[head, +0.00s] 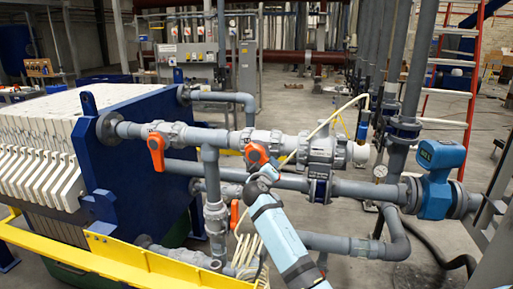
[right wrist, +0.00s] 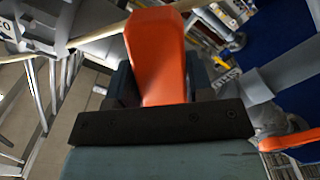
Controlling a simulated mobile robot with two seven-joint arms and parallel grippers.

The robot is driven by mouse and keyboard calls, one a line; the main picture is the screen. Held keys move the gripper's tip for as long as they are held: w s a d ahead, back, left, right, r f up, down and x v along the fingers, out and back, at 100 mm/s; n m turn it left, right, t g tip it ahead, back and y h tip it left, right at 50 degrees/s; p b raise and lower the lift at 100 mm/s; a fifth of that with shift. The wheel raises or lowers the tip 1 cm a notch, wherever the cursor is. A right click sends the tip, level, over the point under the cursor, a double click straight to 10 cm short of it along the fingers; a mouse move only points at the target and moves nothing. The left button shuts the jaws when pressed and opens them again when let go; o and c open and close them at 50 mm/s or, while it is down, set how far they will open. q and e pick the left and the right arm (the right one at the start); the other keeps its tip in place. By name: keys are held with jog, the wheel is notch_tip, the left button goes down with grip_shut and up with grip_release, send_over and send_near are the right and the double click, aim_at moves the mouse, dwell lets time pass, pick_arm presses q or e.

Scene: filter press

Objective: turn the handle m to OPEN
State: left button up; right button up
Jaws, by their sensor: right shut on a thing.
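My right gripper (head: 264,174) reaches in from the lower right and is at the middle orange valve handle (head: 256,156), on the upper grey pipe. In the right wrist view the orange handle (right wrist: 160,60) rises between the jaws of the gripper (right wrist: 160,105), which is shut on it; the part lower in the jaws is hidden. A second orange handle (head: 156,150) hangs down from the valve to the left. My left gripper is not in view.
Grey pipes run close around the gripper, with a flanged valve body (head: 320,150) to its right. A blue flow meter (head: 436,180) stands further right. A blue press plate (head: 140,170) and yellow rail (head: 150,270) are on the left. A thin cream hose (head: 318,130) passes near the handle.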

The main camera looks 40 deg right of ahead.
aim_at(276, 147)
jog(key=shift+s+d+r+n+p, duration=0.15)
jog(key=shift+d+r+n+p, duration=0.05)
jog(key=shift+r+n+p, duration=0.45)
jog(key=shift+s+d+r+n+p, duration=0.2)
jog(key=shift+r+n+p, duration=0.2)
jog(key=shift+n+p, duration=0.25)
jog(key=shift+s+d+r+n, duration=0.1)
jog(key=shift+d+r+n, duration=0.05)
jog(key=shift+r+n, duration=0.4)
jog(key=shift+s+d+r+n, duration=0.1)
jog(key=shift+r+n, duration=0.05)
jog(key=shift+n, duration=0.4)
jog(key=shift+s+d+r+n, duration=0.1)
jog(key=shift+r+n, duration=0.05)
jog(key=shift+n, duration=0.35)
notch_tip(276, 147, up, 2)
jog(key=n, duration=0.4)
jog(key=shift+s, duration=0.1)
jog(key=o, duration=1)
jog(key=shift+a+f, duration=0.1)
jog(key=shift+a, duration=0.05)
jog(key=shift+o, duration=0.2)
jog(key=shift+f, duration=0.15)
